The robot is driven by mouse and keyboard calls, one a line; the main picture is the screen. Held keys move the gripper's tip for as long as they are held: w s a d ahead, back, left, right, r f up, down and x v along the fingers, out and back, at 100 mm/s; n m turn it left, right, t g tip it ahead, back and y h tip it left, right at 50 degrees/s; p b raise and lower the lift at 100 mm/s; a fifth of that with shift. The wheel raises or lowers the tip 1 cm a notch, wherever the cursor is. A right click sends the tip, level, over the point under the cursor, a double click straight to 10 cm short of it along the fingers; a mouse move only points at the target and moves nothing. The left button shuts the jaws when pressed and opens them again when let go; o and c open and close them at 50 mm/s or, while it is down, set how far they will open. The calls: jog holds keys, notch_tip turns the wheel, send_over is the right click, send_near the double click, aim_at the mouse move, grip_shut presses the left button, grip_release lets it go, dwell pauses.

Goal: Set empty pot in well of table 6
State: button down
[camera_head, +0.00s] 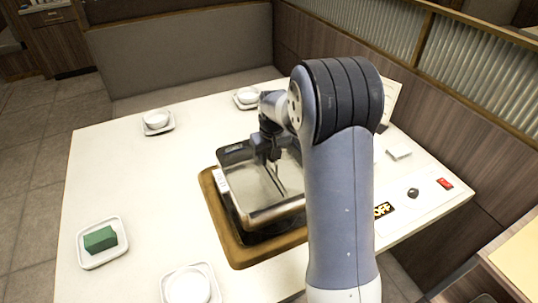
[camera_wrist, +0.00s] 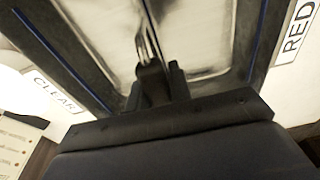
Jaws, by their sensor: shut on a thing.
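The pot (camera_head: 270,214) is a square steel vessel with a shiny rim, empty inside, at the middle of the table in the head view. It is at the wood-framed well (camera_head: 228,240); I cannot tell if it is fully seated or a little raised. My gripper (camera_head: 268,150) is at the pot's far side, shut on the pot. In the wrist view my gripper (camera_wrist: 152,80) is over the pot's steel interior (camera_wrist: 195,35). Labels reading CLEAR (camera_wrist: 58,92) and RED (camera_wrist: 298,30) show on either side. My arm hides the pot's right side.
On the white table (camera_head: 110,180) stand a plate with a green block (camera_head: 100,239), a white dish at the front (camera_head: 188,286), and bowls on saucers at the back (camera_head: 156,121) (camera_head: 247,97).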

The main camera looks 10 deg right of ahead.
aim_at(269, 184)
jog(key=shift+f+b, duration=3.95)
jog(key=shift+f, duration=2.3)
jog(key=c, duration=1.1)
grip_release()
jog(key=shift+s+f, duration=0.1)
jog(key=o, duration=0.7)
jog(key=shift+r, duration=0.2)
jog(key=shift+r+p, duration=3.7)
jog(key=shift+r, duration=1.75)
jog(key=shift+f, duration=0.15)
